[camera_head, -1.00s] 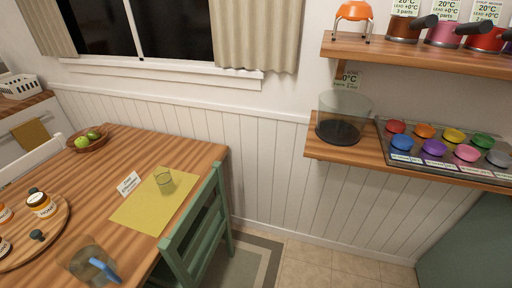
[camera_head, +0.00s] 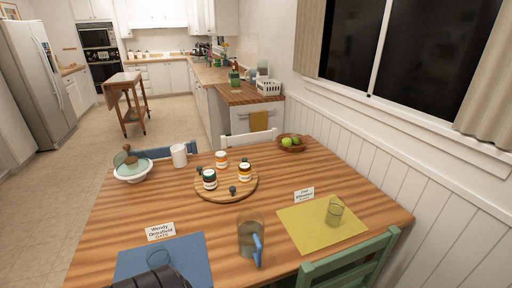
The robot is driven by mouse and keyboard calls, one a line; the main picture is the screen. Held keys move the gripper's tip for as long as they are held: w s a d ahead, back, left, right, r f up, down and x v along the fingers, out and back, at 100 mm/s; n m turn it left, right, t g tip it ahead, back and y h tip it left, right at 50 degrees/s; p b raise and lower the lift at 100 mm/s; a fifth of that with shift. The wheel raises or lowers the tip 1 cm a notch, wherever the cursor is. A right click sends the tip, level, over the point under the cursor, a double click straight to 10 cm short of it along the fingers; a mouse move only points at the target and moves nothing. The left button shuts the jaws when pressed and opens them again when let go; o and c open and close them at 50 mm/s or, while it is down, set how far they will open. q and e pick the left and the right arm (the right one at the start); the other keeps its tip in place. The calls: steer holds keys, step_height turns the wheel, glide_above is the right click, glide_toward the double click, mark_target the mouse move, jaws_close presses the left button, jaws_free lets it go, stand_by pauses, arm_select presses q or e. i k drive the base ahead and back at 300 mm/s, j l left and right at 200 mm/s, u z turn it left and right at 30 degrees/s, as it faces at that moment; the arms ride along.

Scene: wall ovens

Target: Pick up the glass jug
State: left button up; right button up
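The glass jug (camera_head: 248,238), clear with a blue handle (camera_head: 258,250), stands upright near the front edge of the wooden table (camera_head: 330,165), between the blue mat and the yellow mat. Nothing touches it. A dark part, which looks like my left gripper (camera_head: 163,279), shows at the bottom edge over the blue mat, left of the jug and apart from it. Its fingers cannot be made out. My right gripper is not in view.
A drinking glass (camera_head: 334,212) stands on the yellow mat (camera_head: 300,228). Another glass (camera_head: 158,258) is on the blue mat (camera_head: 190,250). A round board (camera_head: 215,193) holds jars behind the jug. A green chair (camera_head: 350,268) is at the front right.

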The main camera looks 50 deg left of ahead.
mark_target(251, 222)
steer(key=u, duration=1.65)
